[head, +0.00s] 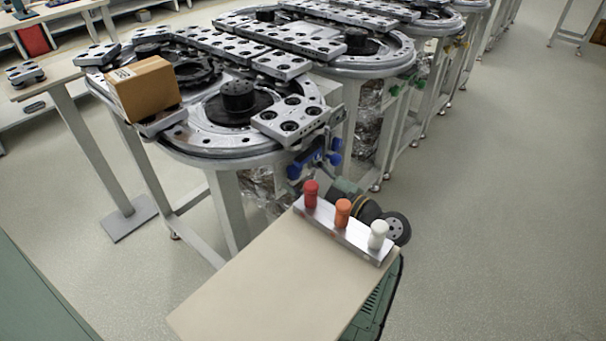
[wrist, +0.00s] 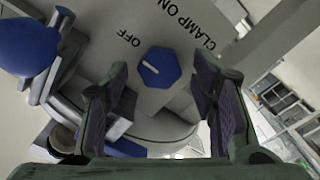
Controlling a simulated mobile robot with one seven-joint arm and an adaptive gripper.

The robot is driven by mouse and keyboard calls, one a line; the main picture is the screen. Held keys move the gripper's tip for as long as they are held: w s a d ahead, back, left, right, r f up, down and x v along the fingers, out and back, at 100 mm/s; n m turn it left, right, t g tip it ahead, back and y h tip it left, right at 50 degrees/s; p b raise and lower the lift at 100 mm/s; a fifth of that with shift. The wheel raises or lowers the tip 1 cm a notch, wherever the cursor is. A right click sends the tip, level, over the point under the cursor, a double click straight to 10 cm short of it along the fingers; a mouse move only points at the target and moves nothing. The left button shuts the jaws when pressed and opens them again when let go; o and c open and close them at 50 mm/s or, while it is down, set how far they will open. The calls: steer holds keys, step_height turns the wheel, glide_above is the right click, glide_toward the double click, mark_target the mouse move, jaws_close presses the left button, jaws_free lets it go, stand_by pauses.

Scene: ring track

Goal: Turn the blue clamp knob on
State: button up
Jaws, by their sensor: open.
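The blue clamp knob (wrist: 160,67) is six-sided and sits on a grey plate in the wrist view. Its white pointer line slants to the upper left, on the side of the printed OFF; CLAMP ON is printed at upper right. My gripper (wrist: 163,80) is open, with one dark finger on each side of the knob in the picture. I cannot tell how far the fingertips are from it, and no contact shows. In the head view blue clamp parts (head: 320,158) show at the track's near right end; the knob is not clearly distinct there.
A large blue handle (wrist: 25,45) on a metal stem is at left in the wrist view. The ring track (head: 205,137) carries a cardboard box (head: 143,88). A board (head: 270,285) with red, orange and white pegs is in front. Open floor (head: 480,170) lies right.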

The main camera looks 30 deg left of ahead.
steer(key=c, duration=1.1)
steer(key=shift+c, duration=0.2)
steer(key=m+b, duration=0.1)
steer(key=m, duration=0.2)
steer(key=shift+d+m+b, duration=0.1)
steer(key=shift+m+b, duration=0.3)
steer(key=m, duration=0.5)
steer(key=shift+w, duration=0.1)
steer(key=m+p, duration=0.1)
steer(key=m, duration=0.4)
steer(key=shift+r+p, duration=0.1)
steer(key=shift+p, duration=0.2)
steer(key=shift+m+p, duration=1.1)
steer(key=shift+m, duration=1)
